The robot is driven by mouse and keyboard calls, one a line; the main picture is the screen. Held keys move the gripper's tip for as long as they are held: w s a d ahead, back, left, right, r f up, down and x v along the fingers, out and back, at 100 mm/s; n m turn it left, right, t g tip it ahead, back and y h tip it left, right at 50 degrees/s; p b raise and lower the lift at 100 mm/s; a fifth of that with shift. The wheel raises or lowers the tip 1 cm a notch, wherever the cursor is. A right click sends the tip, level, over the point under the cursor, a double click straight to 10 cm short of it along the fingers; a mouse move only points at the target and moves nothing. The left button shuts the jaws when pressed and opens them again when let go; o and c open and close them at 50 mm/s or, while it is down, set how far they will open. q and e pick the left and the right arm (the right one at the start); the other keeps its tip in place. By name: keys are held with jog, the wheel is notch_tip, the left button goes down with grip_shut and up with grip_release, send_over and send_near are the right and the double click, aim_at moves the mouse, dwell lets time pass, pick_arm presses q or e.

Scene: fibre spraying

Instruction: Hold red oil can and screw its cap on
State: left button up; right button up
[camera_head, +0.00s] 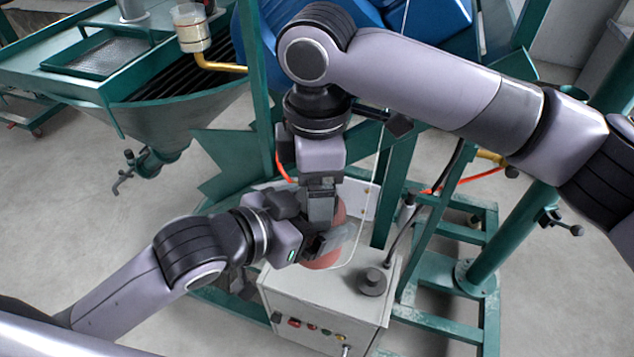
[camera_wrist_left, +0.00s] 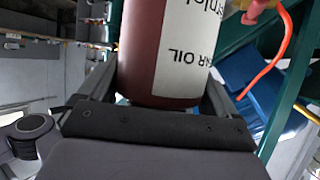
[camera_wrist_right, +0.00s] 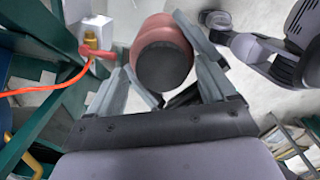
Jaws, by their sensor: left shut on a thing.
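The red oil can (camera_head: 324,260) is upright above the white box in the head view, mostly hidden by my grippers. In the left wrist view the can (camera_wrist_left: 150,55) shows dark red, with a white label reading "OIL". My left gripper (camera_head: 322,240) is shut around its body. My right gripper (camera_head: 321,212) points down from above, beside the can's upper part. In the right wrist view its fingers stand apart on either side of the can (camera_wrist_right: 163,32). A dark round face (camera_wrist_right: 163,68) shows there; I cannot tell whether it is the cap.
A white control box (camera_head: 318,305) with buttons stands below my grippers. A dark round fitting (camera_head: 372,281) sits on it. Green frame bars (camera_head: 445,330) stand to the right. A green hopper (camera_head: 165,115) is at the left. Open floor (camera_head: 60,220) lies front left.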

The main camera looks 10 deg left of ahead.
jog(key=shift+s, duration=0.1)
jog(key=shift+r, duration=2.2)
jog(key=shift+c, duration=1.3)
jog(key=shift+r, duration=0.15)
notch_tip(320, 180, up, 3)
jog(key=n, duration=0.4)
jog(key=shift+r, duration=0.1)
jog(key=shift+f, duration=4.05)
